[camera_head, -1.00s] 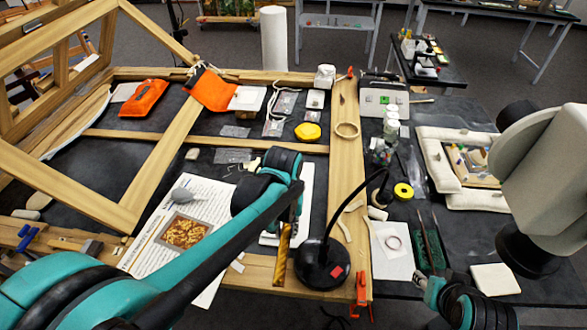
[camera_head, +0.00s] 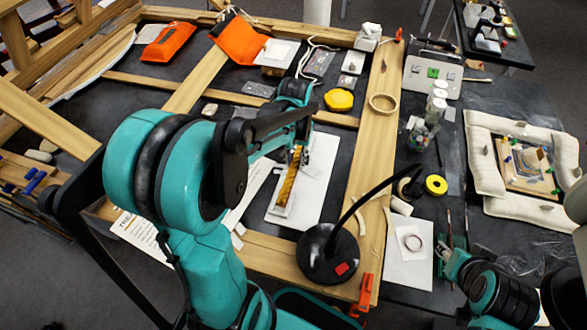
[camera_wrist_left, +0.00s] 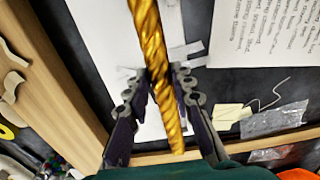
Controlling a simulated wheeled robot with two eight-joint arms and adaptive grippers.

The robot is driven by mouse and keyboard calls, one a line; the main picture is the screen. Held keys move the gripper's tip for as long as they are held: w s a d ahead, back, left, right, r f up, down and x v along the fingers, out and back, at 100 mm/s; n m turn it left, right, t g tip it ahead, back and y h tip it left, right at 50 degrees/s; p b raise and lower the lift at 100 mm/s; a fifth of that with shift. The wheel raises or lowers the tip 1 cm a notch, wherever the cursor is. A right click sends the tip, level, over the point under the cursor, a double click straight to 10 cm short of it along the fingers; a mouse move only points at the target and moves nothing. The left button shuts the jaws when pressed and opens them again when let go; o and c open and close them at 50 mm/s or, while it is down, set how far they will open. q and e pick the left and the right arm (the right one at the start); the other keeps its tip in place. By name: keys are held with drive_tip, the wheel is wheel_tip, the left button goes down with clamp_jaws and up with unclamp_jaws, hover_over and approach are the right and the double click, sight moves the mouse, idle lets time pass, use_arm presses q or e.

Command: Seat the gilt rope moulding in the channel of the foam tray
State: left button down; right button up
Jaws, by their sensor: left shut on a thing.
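The gilt rope moulding (camera_head: 288,184) is a slim, gold, twisted rod. My left gripper (camera_head: 299,152) is shut on it; in the left wrist view the moulding (camera_wrist_left: 152,50) runs between the two dark fingers (camera_wrist_left: 160,85) and sticks out past them at both ends.
A black lamp base (camera_head: 328,255) with a curved neck stands close right of the white slab. Wooden frame bars (camera_head: 372,150) surround the area. A printed sheet (camera_head: 140,240) is partly under my left arm.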

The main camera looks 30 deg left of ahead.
sight(293, 166)
use_arm(q)
drive_tip(key=shift+w+a+f, duration=0.15)
drive_tip(key=shift+a+f, duration=0.2)
drive_tip(key=shift+a, duration=0.1)
drive_tip(key=shift+f+b, duration=0.95)
drive_tip(key=shift+f, duration=0.95)
drive_tip(key=shift+f, duration=0.2)
drive_tip(key=c, duration=1.3)
unclamp_jaws()
drive_tip(key=shift+r, duration=0.15)
